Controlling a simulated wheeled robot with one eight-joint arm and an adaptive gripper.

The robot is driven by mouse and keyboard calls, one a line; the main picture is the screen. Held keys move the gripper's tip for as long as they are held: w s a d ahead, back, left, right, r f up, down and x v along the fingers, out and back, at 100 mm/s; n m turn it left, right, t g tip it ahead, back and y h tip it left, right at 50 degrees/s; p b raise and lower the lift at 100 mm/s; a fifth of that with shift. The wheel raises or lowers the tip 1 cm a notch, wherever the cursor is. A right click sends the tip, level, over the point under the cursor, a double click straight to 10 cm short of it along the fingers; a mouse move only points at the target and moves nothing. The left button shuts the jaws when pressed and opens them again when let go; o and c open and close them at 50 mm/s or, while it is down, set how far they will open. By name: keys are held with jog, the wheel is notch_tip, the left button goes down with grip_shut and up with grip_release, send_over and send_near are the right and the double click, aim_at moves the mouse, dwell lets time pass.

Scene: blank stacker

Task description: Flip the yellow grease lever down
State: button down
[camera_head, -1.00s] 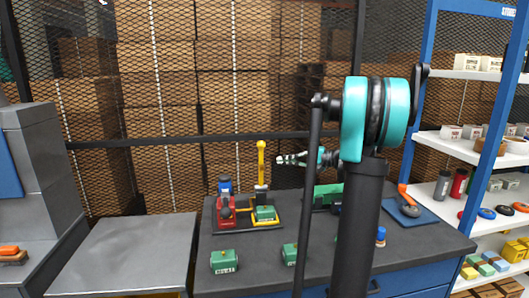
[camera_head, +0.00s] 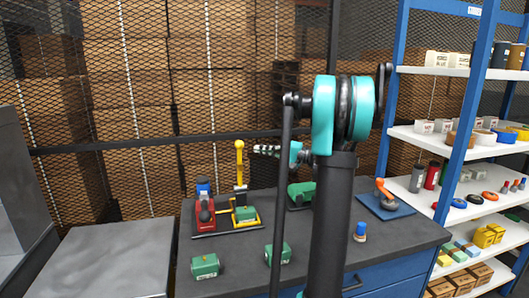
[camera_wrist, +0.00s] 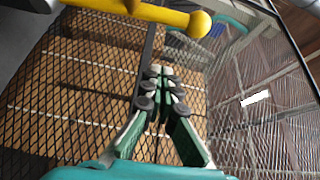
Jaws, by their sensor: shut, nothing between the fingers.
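The yellow grease lever (camera_head: 240,162) stands upright on a small fixture on the dark workbench, its round knob at the top. In the wrist view the lever (camera_wrist: 160,13) crosses the top edge, with its knob at the right end. My gripper (camera_head: 257,150) is level with the upper part of the lever, just to its right in the head view. Its fingers point left and seem apart from the lever. In the wrist view my gripper (camera_wrist: 160,76) has its fingertips together with nothing between them; the lever lies beyond them towards the top.
A red fixture (camera_head: 205,215) with a blue top and a green block in a yellow frame (camera_head: 246,216) stand beside the lever. Green blocks (camera_head: 205,265) sit nearer the front. An orange-handled tool lies on a blue mat (camera_head: 376,208). A shelf rack (camera_head: 428,141) stands right; mesh fencing is behind.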

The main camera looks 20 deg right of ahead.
aim_at(240, 167)
jog(key=a, duration=0.6)
jog(key=shift+s, duration=0.4)
jog(key=shift+a, duration=0.1)
